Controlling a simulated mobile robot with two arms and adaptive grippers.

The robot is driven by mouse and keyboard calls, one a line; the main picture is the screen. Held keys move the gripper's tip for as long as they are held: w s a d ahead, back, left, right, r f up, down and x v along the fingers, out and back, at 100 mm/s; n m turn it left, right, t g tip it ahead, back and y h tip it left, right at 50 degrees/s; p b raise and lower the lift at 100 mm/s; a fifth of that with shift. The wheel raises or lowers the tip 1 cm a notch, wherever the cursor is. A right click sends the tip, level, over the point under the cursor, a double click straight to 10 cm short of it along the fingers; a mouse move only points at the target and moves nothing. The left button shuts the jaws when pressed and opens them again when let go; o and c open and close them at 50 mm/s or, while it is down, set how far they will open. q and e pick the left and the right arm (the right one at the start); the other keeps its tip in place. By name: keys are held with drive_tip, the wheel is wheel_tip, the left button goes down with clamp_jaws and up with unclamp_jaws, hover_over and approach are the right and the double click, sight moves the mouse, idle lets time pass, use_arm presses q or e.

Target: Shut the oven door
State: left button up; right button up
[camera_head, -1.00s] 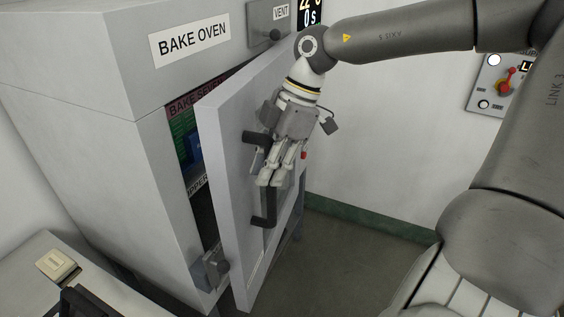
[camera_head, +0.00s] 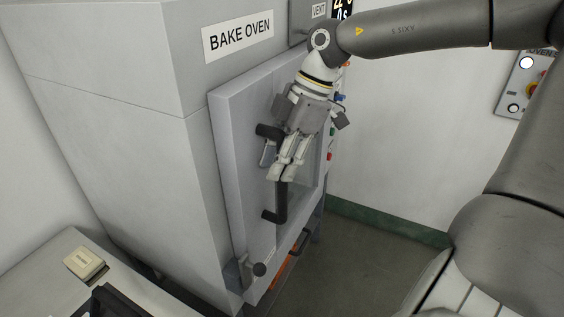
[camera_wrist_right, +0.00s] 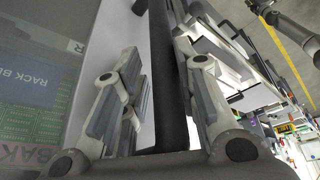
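The bake oven (camera_head: 150,130) is a large grey cabinet at the left of the head view. Its light grey door (camera_head: 236,150) now lies against or very close to the oven front; a small remaining gap cannot be ruled out. A black bar handle (camera_head: 279,205) stands upright on the door. My right gripper (camera_head: 284,172) is at the handle. In the wrist view, the handle bar (camera_wrist_right: 166,70) runs between the fingers of the right gripper (camera_wrist_right: 165,95), which appear closed around it. My left gripper is not in view.
A latch with a dark knob (camera_head: 259,269) sits at the door's lower left corner. A bench with a cream switch (camera_head: 86,263) is at lower left. A control panel (camera_head: 525,85) hangs on the right wall. The floor (camera_head: 365,260) right of the oven is clear.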

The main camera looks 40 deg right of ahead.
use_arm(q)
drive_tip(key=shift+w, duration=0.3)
use_arm(e)
drive_tip(key=v, duration=1.2)
drive_tip(key=shift+w, duration=0.15)
